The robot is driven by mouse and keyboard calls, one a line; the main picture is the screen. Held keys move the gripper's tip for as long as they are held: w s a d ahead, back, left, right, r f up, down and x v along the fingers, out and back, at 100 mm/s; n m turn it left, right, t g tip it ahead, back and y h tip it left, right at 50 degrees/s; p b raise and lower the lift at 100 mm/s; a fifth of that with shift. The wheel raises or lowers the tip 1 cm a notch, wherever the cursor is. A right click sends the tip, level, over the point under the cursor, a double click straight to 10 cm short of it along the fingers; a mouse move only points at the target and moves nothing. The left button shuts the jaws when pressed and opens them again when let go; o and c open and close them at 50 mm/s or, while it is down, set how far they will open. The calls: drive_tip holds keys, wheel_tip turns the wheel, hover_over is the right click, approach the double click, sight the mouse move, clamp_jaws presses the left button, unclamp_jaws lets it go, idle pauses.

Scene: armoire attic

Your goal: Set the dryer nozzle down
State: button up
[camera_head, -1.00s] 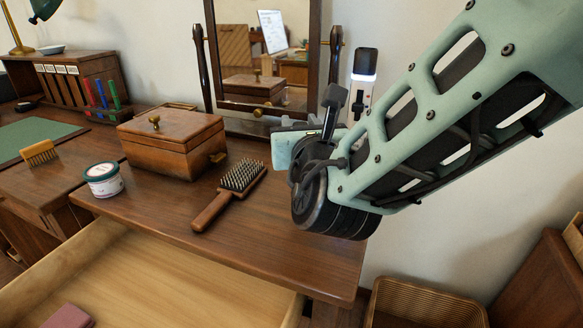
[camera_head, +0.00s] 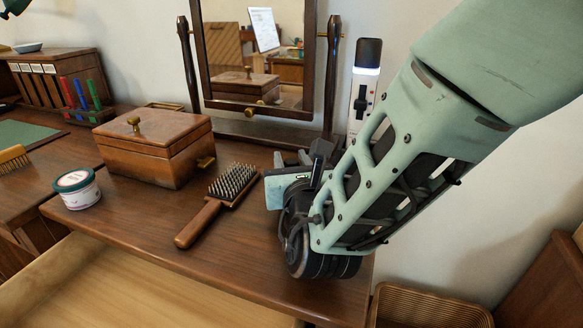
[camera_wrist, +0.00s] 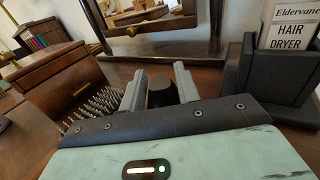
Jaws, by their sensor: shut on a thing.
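My gripper (camera_wrist: 161,88) is shut on a small black piece, the dryer nozzle (camera_wrist: 161,93), which shows between the two grey fingers in the wrist view. The gripper is low over the right part of the wooden dresser top (camera_head: 130,228), in front of the mirror and to the right of the hairbrush. In the head view my wrist and arm hide the nozzle. I cannot tell whether its underside touches the wood.
A hairbrush (camera_head: 232,185) and wooden box (camera_head: 160,150) lie left of the gripper. A mirror (camera_head: 255,50) stands behind. A dark holder with a hair dryer card (camera_wrist: 290,25) stands at right. A tub (camera_head: 77,188) is near the front edge, above an open drawer (camera_head: 130,290).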

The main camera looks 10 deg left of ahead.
drive_tip(key=shift+f, duration=0.45)
drive_tip(key=o, duration=1.3)
drive_tip(key=shift+c, duration=0.2)
